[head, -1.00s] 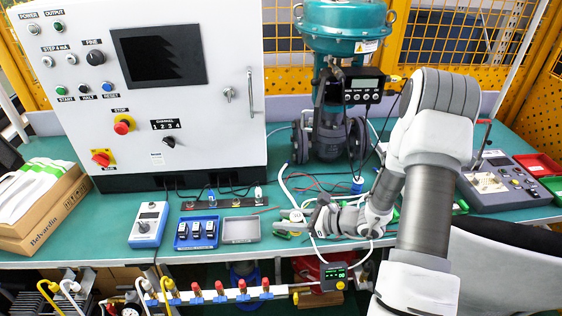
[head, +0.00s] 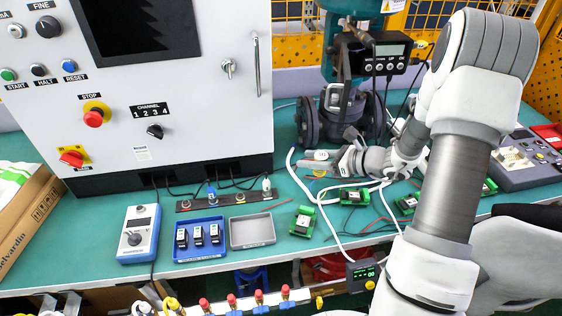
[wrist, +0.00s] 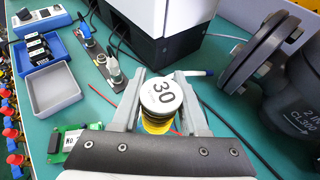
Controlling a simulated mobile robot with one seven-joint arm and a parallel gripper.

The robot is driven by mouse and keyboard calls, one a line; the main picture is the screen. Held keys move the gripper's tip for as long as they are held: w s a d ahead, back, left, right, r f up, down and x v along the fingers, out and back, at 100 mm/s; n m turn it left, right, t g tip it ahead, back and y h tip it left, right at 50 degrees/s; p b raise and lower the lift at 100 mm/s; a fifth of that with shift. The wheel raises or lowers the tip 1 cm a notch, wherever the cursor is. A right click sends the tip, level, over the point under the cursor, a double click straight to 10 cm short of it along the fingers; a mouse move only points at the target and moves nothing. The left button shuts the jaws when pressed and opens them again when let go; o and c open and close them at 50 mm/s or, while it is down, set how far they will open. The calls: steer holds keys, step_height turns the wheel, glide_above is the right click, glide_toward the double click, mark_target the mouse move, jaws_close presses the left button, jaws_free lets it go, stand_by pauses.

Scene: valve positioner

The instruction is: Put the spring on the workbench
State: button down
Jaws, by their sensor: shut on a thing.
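In the head view the spring is too small to make out clearly. The gripper is over the teal workbench (head: 98,222), left of the valve's dark flange (wrist: 262,55). I cannot tell its exact height above the bench.
A blue tray with black modules (head: 222,249), an empty grey tray (head: 236,240) and a blue handheld device (head: 138,252) stand at the front. Small green boards (head: 303,221) and loose cables (head: 340,235) lie on the right. The white cabinet (head: 200,150) stands behind; bare bench shows at front left.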

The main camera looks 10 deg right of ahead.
steer(key=w+d+r+m+t+h+b, duration=0.1)
steer(key=w+d+r+b, duration=0.2)
steer(key=d+r+b, duration=0.15)
steer(key=a+f+b, duration=0.1)
steer(key=a+f, duration=0.1)
steer(key=a, duration=0.2)
steer(key=a+f+b, duration=0.1)
steer(key=a+f, duration=0.2)
steer(key=a+f+b, duration=0.2)
steer(key=a, duration=0.2)
steer(key=shift+w+a+f, duration=0.3)
steer(key=shift+w+f, duration=0.1)
steer(key=shift+f+b, duration=0.7)
steer(key=shift+f, duration=1.2)
steer(key=shift+f, duration=0.2)
steer(key=shift+c, duration=2.2)
jaws_free()
steer(key=shift+r, duration=0.1)
